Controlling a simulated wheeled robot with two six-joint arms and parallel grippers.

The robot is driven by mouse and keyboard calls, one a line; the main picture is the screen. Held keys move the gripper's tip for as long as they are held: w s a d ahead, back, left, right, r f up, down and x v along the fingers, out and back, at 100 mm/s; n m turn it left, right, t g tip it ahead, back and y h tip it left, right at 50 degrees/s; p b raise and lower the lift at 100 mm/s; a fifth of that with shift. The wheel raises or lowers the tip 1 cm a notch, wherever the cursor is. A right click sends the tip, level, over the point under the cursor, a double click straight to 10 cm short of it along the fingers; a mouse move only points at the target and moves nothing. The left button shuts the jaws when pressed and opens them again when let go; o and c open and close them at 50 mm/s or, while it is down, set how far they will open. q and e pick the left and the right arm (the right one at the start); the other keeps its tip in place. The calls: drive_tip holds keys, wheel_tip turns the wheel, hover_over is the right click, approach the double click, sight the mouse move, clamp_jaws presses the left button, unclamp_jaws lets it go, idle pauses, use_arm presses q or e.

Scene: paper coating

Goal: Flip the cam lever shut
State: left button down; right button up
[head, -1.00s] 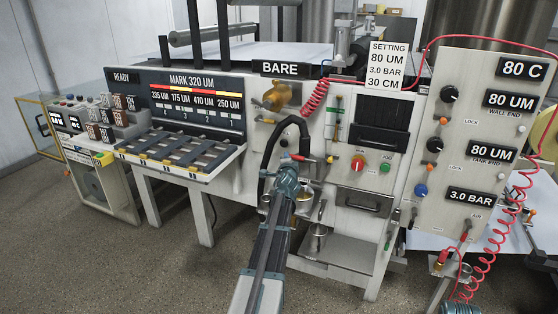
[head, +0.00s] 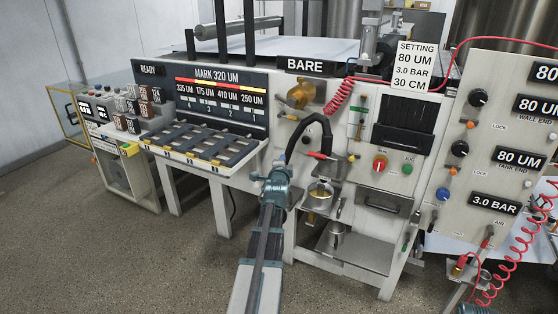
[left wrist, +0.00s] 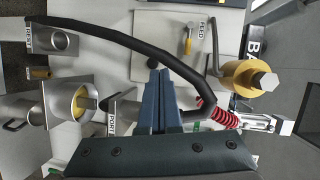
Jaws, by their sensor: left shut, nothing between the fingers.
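A black hose (head: 309,118) arches over the coating machine's front and ends at its right by a small red lever (head: 318,155), which I take to be the cam lever. The lever sticks out sideways to the left from the hose end. My left gripper (head: 278,174) is shut and empty, to the left of and below the red lever, apart from it in the picture. In the left wrist view its closed fingers (left wrist: 163,98) lie in front of the panel below the hose. A bit of red shows beside the hose end there; its shape is unclear. My right gripper is not in view.
A brass fitting (head: 301,94) and a red coiled line (head: 340,96) are above the hose. A metal cup (head: 320,193) stands on a small shelf below the lever. A row of slotted trays (head: 200,145) juts out at left. A control panel (head: 470,130) is at right.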

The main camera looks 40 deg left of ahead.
use_arm(q)
drive_tip(key=shift+s+a+r, duration=0.1)
drive_tip(key=shift+s+a, duration=0.2)
drive_tip(key=shift+s, duration=0.35)
drive_tip(key=w+d+f+g+h+p, duration=0.1)
drive_tip(key=d+f+h, duration=0.2)
drive_tip(key=d, duration=0.8)
drive_tip(key=w+d+f+n+g+h+p, duration=0.1)
drive_tip(key=d+f+g+h, duration=0.15)
drive_tip(key=d, duration=0.95)
drive_tip(key=w+d+f+g+h+p, duration=0.1)
drive_tip(key=d+f+h+p, duration=0.2)
drive_tip(key=d, duration=0.8)
drive_tip(key=s+d+f+n+g+h, duration=0.1)
drive_tip(key=s+d+f+g, duration=0.1)
drive_tip(key=s+d, duration=0.45)
drive_tip(key=s+d+f+n+g+h, duration=0.1)
drive_tip(key=s+d+f+g, duration=0.15)
drive_tip(key=d, duration=0.65)
drive_tip(key=s+d+n+g+y+p, duration=0.1)
drive_tip(key=s+d+g, duration=0.1)
drive_tip(key=s+d, duration=0.2)
drive_tip(key=s+d+r+n+g+y+p, duration=0.1)
drive_tip(key=s+d, duration=0.3)
drive_tip(key=s, duration=0.5)
drive_tip(key=shift+s+d+g, duration=0.35)
drive_tip(key=shift+s+g, duration=0.05)
drive_tip(key=shift+g, duration=0.3)
